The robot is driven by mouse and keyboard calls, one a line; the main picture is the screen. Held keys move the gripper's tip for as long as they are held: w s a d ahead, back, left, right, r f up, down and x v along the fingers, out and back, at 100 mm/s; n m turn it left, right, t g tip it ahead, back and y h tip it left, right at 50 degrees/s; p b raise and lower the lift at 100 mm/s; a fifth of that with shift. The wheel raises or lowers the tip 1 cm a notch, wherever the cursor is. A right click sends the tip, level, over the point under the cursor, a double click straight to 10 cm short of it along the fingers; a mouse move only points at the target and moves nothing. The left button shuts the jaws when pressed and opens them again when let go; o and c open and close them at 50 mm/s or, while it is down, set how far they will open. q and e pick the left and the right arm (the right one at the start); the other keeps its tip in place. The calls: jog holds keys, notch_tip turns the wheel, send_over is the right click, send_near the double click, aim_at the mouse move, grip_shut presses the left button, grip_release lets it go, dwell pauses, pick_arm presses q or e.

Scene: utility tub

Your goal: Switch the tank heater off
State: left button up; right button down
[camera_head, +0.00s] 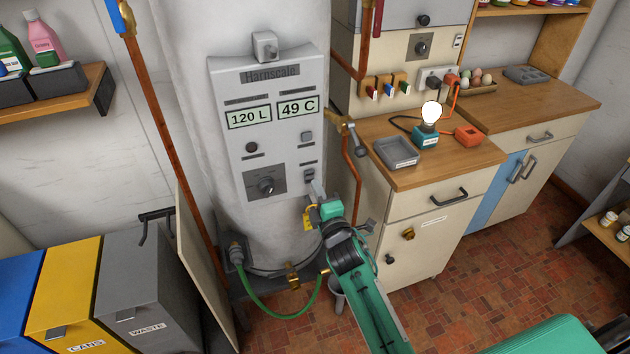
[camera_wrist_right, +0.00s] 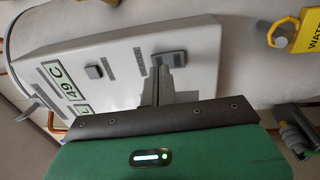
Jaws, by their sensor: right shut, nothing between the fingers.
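The tank heater (camera_head: 268,125) is a tall white cylinder with a pale grey control panel, which also shows sideways in the wrist view (camera_wrist_right: 120,62). Its displays read 120 L and 49 C. A small dark switch (camera_head: 309,174) is at the panel's lower right; in the wrist view the dark switch (camera_wrist_right: 170,58) is just beyond my fingertips. My right gripper (camera_head: 317,190) is shut and empty, its tips at or very near this switch. I cannot tell whether they touch it. My left gripper is not in view.
A yellow tag (camera_head: 309,217) hangs beside my right gripper. Copper pipes (camera_head: 150,110) and a green hose (camera_head: 275,312) run around the tank. A wooden counter (camera_head: 440,170) with a grey tray (camera_head: 396,152) stands to the right. Waste bins (camera_head: 148,285) stand at left.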

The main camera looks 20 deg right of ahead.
aim_at(310, 177)
jog(key=shift+w+r, duration=0.2)
jog(key=shift+w, duration=0.9)
